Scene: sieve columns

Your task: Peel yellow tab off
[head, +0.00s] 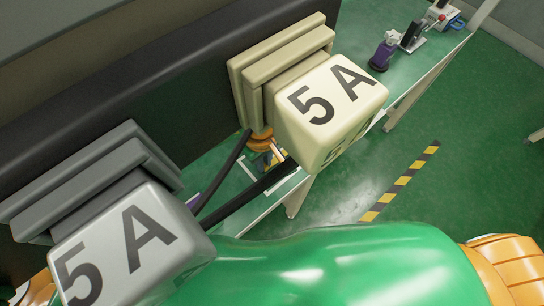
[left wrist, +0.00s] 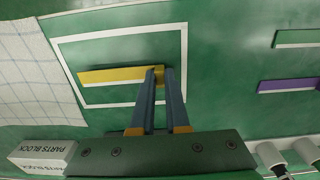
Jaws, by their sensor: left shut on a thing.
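In the left wrist view the yellow tab (left wrist: 110,75) is a long strip with a thin white edge along its lower side. It lies inside a white square outline (left wrist: 118,34) on the green surface. My left gripper (left wrist: 159,72) is shut on the right end of the yellow tab; its two dark fingers sit close together there. I cannot tell how far that end is raised. In the head view my left gripper (head: 272,158) shows only in part, in the gap beside the cream block. My right gripper is not in view.
Two blocks marked 5A, one cream (head: 330,110) and one grey-white (head: 130,240), hide much of the bench in the head view. The wrist view shows a purple strip (left wrist: 288,85), a green strip (left wrist: 298,38), a checked white cloth (left wrist: 38,75) and a PARTS BLOCK box (left wrist: 42,155).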

